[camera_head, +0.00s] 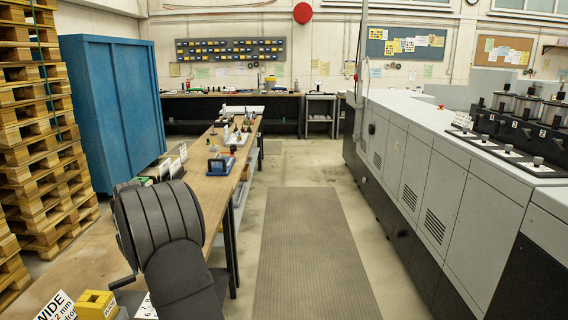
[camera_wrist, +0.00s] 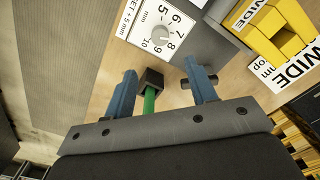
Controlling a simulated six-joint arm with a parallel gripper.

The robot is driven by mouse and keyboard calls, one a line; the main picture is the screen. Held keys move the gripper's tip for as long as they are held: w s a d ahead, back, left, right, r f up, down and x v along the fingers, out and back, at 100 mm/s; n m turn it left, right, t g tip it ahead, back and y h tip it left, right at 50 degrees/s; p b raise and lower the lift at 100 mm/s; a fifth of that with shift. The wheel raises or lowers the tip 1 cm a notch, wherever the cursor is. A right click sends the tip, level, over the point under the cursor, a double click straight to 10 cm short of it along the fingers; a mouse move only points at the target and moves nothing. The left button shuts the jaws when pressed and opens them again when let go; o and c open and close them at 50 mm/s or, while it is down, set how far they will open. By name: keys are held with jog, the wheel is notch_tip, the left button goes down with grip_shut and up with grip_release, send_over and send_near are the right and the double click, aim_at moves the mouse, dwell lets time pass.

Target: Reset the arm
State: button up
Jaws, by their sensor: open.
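My gripper (camera_wrist: 160,69) shows in the wrist view as two blue fingers, spread apart. Between them is a green stem (camera_wrist: 149,102) with a black square end (camera_wrist: 152,78); gaps show on both sides, so the fingers do not appear to grip it. A grey box with a numbered dial (camera_wrist: 160,36) lies just beyond the fingertips, over the wooden bench top (camera_wrist: 112,58). In the head view a dark rounded shape covers part of the bench, and I cannot make out the gripper there.
A yellow block (camera_wrist: 274,32) with "WIDE" labels is beside the dial box; it also shows in the head view (camera_head: 97,304). A blue tool (camera_head: 220,165) stands farther along the bench. A grey machine (camera_head: 430,170) lines the right. The aisle mat (camera_head: 308,250) is clear.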

notch_tip(320, 180, up, 5)
notch_tip(320, 180, down, 18)
jog(key=shift+r, duration=0.2)
jog(key=shift+f+n, duration=0.1)
jog(key=shift+n, duration=0.2)
jog(key=n, duration=0.7)
jog(key=shift+n, duration=0.4)
jog(key=shift+r+n, duration=0.3)
notch_tip(320, 180, up, 6)
jog(key=shift+f, duration=0.1)
dwell(1.7)
